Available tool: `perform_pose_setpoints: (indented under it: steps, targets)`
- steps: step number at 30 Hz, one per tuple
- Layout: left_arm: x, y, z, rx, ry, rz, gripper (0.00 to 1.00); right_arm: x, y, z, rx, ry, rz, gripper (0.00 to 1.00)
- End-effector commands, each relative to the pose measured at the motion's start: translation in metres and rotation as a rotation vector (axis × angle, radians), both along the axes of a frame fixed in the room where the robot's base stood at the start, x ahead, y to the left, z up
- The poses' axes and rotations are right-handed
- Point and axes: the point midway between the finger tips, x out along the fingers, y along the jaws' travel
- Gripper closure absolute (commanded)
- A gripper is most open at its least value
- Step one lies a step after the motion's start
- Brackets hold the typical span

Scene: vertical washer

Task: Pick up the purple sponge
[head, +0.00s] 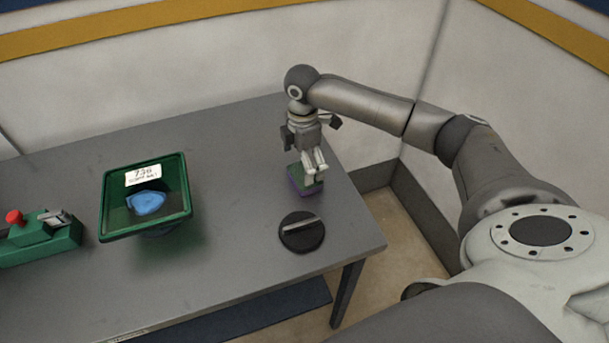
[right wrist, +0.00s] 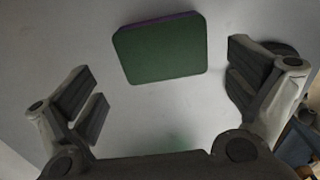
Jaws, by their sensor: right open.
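The purple sponge (head: 305,189) lies on the grey table near its right edge, with a green top face and a purple lower part. In the right wrist view the sponge (right wrist: 160,50) shows mostly its green face, with a thin purple strip along the far edge. My right gripper (head: 314,168) is above the sponge in the head view and covers part of it. In the right wrist view my right gripper (right wrist: 165,97) is open and empty, its fingers wide apart, with the sponge ahead of and between them. My left gripper is not in view.
A black round object with a grey bar (head: 302,232) sits in front of the sponge. A green tray (head: 113,207) with a label and a blue item (head: 147,203) stands to the left. A green device with a red knob (head: 40,238) is at far left.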

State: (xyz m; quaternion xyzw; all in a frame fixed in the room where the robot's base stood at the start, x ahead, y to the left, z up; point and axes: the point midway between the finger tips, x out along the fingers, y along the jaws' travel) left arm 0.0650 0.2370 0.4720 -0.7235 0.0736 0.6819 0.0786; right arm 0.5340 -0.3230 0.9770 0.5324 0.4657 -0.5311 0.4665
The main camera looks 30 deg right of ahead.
Motion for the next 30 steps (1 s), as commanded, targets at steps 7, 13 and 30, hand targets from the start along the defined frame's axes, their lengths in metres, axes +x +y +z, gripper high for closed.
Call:
perform_pose_setpoints:
  steps: [7, 13, 30]
  targets:
    - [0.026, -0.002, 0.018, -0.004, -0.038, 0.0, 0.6, -0.005, -0.003, -0.036, 0.0, 0.004, 0.0, 0.0]
    - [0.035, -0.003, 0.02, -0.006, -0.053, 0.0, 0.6, -0.005, -0.003, -0.047, -0.001, 0.002, 0.001, 0.0]
    - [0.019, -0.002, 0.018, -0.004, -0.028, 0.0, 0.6, -0.005, -0.003, -0.046, -0.001, 0.001, 0.001, 0.24]
